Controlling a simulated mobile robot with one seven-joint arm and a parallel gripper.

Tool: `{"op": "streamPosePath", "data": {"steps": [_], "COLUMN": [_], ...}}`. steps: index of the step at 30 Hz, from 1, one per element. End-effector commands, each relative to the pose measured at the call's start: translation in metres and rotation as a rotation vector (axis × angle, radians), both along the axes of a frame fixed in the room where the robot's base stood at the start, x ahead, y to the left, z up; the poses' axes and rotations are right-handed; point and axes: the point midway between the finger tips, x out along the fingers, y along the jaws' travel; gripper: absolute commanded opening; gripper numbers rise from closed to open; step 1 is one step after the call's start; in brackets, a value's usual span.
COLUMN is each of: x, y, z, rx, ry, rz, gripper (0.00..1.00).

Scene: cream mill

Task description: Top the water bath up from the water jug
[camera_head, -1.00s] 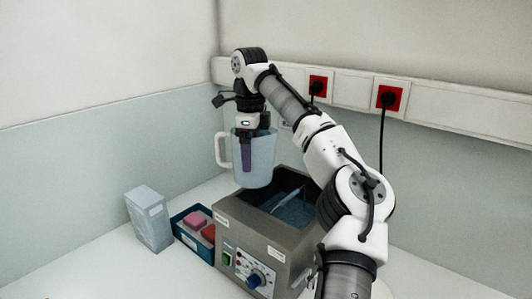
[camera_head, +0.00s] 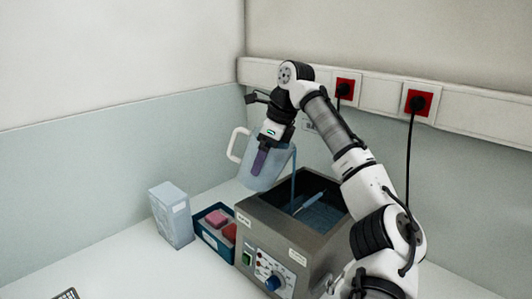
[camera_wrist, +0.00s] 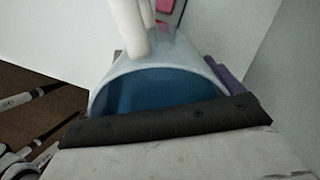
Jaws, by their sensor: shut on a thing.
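A translucent jug (camera_head: 278,172) with a white handle is held in my gripper (camera_head: 262,158), which is shut on its wall. The jug is tilted to the right above the left rim of the water bath (camera_head: 290,232). A thin stream of water (camera_head: 294,178) falls from the jug's lip into the open tank. In the wrist view the jug (camera_wrist: 165,62) shows blue water inside, and its white handle stands at the far side. The bath is a grey box with a dial on its front. A thermometer-like rod (camera_head: 309,202) lies in its tank, with bluish water below.
A pale carton (camera_head: 171,215) stands at the left. Beside it a dark blue tray (camera_head: 212,238) holds pink and red blocks. Two red sockets (camera_head: 345,87) with black plugs are on the wall trunking. Clear counter lies in front.

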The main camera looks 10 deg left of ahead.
Motion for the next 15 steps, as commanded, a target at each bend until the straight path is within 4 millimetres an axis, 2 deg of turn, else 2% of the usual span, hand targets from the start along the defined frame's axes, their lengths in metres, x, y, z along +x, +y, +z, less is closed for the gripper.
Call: {"op": "streamPosePath", "data": {"steps": [15], "x": [0.0], "y": [0.004], "z": [-0.016], "rx": [0.176], "ry": [-0.01], "rz": [0.0], "gripper": [0.31]}}
